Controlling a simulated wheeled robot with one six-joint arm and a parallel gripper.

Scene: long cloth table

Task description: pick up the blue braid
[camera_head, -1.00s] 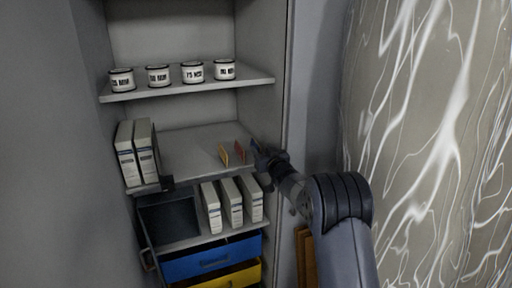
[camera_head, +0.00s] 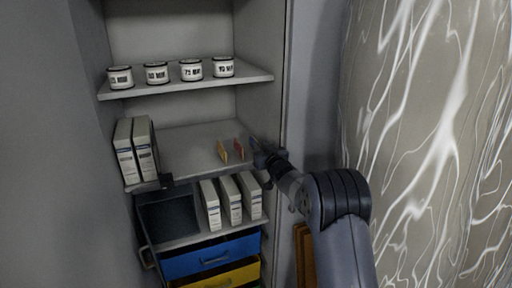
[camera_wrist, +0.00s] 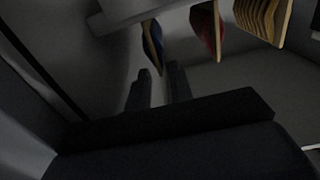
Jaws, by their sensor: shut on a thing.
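The blue braid (camera_wrist: 152,45) shows in the wrist view as a thin blue piece with a tan edge, just beyond my fingertips. My gripper (camera_wrist: 158,82) has its two dark fingers at the braid's near end and is shut on it; the exact contact is dim. In the head view my gripper (camera_head: 262,157) is at the right end of the middle shelf (camera_head: 190,150), close to the cabinet's right wall. The braid is mostly hidden there by the gripper.
White binders (camera_head: 136,150) stand at the shelf's left. Labelled mugs (camera_head: 190,70) line the shelf above. Binders (camera_head: 231,200) and a blue drawer (camera_head: 210,257) are below.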

